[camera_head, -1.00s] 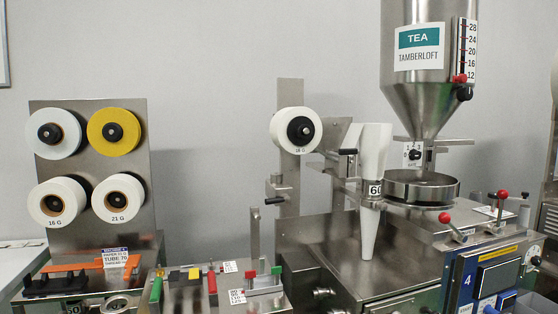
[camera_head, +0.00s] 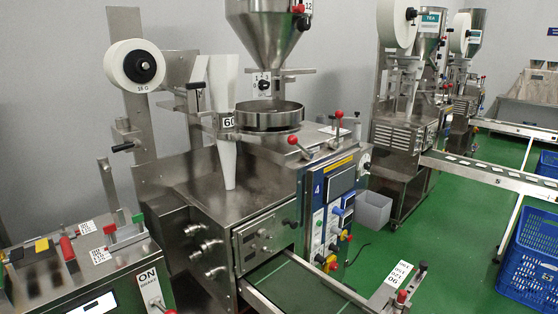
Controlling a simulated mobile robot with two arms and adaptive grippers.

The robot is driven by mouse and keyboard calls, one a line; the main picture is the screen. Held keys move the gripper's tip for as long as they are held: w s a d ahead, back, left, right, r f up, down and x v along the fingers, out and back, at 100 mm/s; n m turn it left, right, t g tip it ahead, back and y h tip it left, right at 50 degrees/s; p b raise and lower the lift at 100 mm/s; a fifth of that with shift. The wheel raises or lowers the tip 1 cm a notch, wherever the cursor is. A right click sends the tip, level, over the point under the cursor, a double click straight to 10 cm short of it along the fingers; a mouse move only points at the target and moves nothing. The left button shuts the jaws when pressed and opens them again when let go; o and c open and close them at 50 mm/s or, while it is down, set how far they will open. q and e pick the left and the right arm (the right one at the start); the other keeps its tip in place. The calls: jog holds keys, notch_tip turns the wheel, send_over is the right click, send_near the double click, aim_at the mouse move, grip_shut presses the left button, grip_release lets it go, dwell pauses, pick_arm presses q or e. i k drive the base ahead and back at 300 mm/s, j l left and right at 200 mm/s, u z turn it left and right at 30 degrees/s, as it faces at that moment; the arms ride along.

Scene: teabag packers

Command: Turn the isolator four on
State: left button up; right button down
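The machine with the blue control panel marked 4 (camera_head: 318,188) stands in the middle of the head view. Low on that panel is a red and yellow rotary-looking switch (camera_head: 330,263), which looks like the isolator. Its on or off position is too small to read. A blue switch or plug (camera_head: 347,201) and small coloured buttons sit above it. Neither of my grippers is in view.
A conveyor (camera_head: 290,285) runs out from the machine's front. A grey bin (camera_head: 373,210) stands beside it on the green floor (camera_head: 430,225). Blue crates (camera_head: 530,258) are at the right. A bench unit with an ON label (camera_head: 147,277) is at the lower left.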

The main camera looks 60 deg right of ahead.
aim_at(334, 266)
jog(key=z, duration=2.3)
jog(key=k+l+u, duration=0.6)
jog(key=l+u, duration=0.15)
jog(key=l, duration=0.35)
jog(key=k+l+u, duration=0.2)
jog(key=l, duration=0.3)
jog(key=l+u, duration=0.15)
jog(key=l, duration=0.35)
jog(key=l+u, duration=0.2)
jog(key=l, duration=0.25)
jog(key=k+l+u, duration=0.15)
jog(key=l, duration=0.3)
jog(key=l+u, duration=0.2)
jog(key=l, duration=0.35)
jog(key=l+u, duration=0.15)
jog(key=l, duration=0.4)
jog(key=l+u, duration=0.2)
jog(key=l, duration=0.35)
jog(key=k+l+u, duration=0.15)
jog(key=l, duration=0.4)
jog(key=l+u, duration=0.2)
jog(key=l, duration=0.3)
jog(key=k, duration=0.05)
